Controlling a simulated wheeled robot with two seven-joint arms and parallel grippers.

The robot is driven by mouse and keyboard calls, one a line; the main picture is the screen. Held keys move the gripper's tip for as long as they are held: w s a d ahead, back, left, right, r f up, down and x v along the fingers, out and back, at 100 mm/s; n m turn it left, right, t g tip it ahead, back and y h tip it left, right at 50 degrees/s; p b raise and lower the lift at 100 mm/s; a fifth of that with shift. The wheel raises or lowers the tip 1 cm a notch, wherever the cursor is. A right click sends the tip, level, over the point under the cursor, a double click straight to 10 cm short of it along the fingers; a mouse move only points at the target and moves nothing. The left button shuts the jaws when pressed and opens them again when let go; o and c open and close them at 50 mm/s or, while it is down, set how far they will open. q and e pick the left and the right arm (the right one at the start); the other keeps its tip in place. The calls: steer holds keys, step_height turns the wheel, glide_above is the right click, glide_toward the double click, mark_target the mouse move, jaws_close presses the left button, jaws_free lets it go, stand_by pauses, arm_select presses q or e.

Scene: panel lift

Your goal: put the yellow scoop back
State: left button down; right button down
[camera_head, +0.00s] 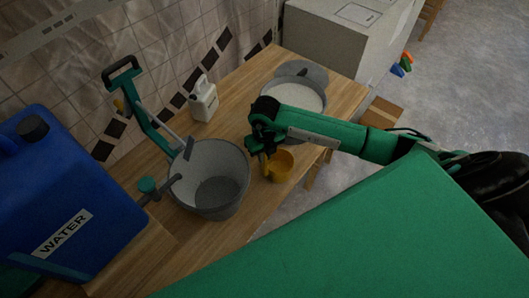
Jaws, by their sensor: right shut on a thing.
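The yellow scoop (281,168) hangs over the near edge of the wooden bench, between the grey bucket and the round tub. My right gripper (262,155) is shut on it, at the scoop's handle end; the fingers partly hide the handle. The scoop's cup is beside the bucket's right rim, not inside it. The round tub (314,97) with pale contents stands behind my right gripper and forearm, with a grey lid (306,71) at its back. My left gripper does not show.
A grey bucket (231,178) stands on the bench (245,88), with a green-handled tool (146,115) at its left. A blue water container (72,190) stands at the left and a small white jug (203,101) by the tiled wall. A pale box (340,35) is beyond the bench.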

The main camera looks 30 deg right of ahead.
steer(key=shift+f, duration=0.2)
steer(key=c, duration=1.4)
jaws_free()
steer(key=shift+r, duration=0.1)
step_height(320, 180, up, 11)
steer(key=b, duration=0.3)
steer(key=shift+r, duration=0.65)
